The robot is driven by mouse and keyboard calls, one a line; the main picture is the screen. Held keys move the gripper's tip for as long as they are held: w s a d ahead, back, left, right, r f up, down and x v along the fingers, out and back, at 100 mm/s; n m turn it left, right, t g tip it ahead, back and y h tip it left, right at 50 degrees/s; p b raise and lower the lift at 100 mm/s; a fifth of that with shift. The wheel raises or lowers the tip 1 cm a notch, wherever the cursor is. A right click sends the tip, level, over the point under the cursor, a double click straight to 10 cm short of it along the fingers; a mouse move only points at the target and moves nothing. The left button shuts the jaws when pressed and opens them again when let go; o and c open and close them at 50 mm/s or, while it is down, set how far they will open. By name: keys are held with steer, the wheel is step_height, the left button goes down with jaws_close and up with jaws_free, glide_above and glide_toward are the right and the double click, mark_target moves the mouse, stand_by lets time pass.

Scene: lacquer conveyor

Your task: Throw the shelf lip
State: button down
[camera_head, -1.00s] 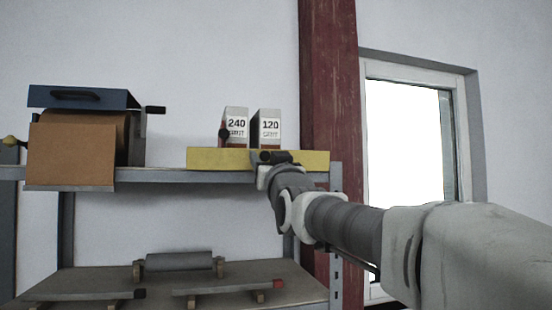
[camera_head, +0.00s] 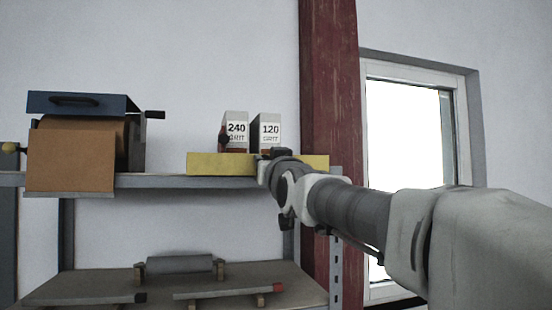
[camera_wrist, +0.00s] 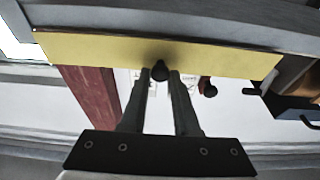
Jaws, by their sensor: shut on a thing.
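The shelf lip (camera_head: 215,164) is a long yellow strip along the front edge of the upper shelf, upright in front of two grit boxes. In the wrist view the lip (camera_wrist: 90,50) runs across the top, with a dark round knob (camera_wrist: 160,70) on its face. My gripper (camera_wrist: 160,76) is shut on this knob, one finger on each side. In the head view my gripper (camera_head: 267,165) is at the lip's right half, and the wrist hides the knob and part of the strip.
Boxes marked 240 (camera_head: 236,130) and 120 (camera_head: 270,131) stand behind the lip. A blue-topped device with a brown front (camera_head: 70,160) sits at the shelf's left. A roller (camera_head: 178,264) lies on the lower shelf (camera_head: 100,280). A red post (camera_head: 328,80) stands behind, right.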

steer(key=c, duration=0.7)
jaws_free()
steer(key=b+v, duration=0.5)
steer(key=v, duration=1.2)
steer(key=shift+s+f, duration=0.1)
steer(key=shift+s, duration=0.15)
